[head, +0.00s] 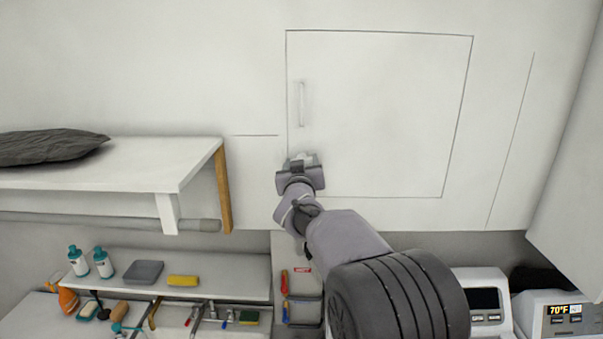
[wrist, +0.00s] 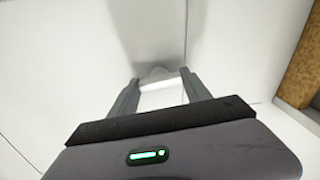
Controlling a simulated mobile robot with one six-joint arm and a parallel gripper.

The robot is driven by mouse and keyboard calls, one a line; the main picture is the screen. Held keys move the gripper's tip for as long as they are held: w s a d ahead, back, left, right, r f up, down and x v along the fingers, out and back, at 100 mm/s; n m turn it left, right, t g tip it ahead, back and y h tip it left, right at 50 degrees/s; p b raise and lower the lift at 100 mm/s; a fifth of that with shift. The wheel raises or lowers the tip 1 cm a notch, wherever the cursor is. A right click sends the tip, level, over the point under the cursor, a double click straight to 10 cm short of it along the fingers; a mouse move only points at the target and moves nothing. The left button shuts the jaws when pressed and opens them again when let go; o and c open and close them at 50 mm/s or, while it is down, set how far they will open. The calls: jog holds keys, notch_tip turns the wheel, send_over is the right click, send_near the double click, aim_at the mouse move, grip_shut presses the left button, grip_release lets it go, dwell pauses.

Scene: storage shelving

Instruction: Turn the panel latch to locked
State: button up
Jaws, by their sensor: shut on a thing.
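The white panel (head: 390,115) is a square door outlined on the white wall cabinet, and it looks closed. My gripper (head: 303,163) is at its lower left corner, below the vertical handle (head: 302,104). In the wrist view my gripper (wrist: 160,79) has a finger on each side of the small pale panel latch (wrist: 157,73) and is shut on it. The latch's rounded end shows between the fingertips. The gripper hides most of the latch in the head view, and I cannot tell its turn angle.
A white shelf (head: 120,178) with a dark cushion (head: 45,147) juts out at the left, its wooden end board (head: 222,190) near my arm. Below are a shelf with bottles (head: 103,262), a yellow sponge (head: 183,281) and tools. White appliances (head: 484,296) stand at lower right.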

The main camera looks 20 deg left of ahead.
jog(key=shift+m+b, duration=0.6)
jog(key=shift+m, duration=0.4)
jog(key=o, duration=1.4)
jog(key=shift+c, duration=0.2)
jog(key=b+v, duration=0.4)
jog(key=v, duration=1.3)
jog(key=shift+s+b, duration=0.25)
jog(key=shift+b, duration=0.1)
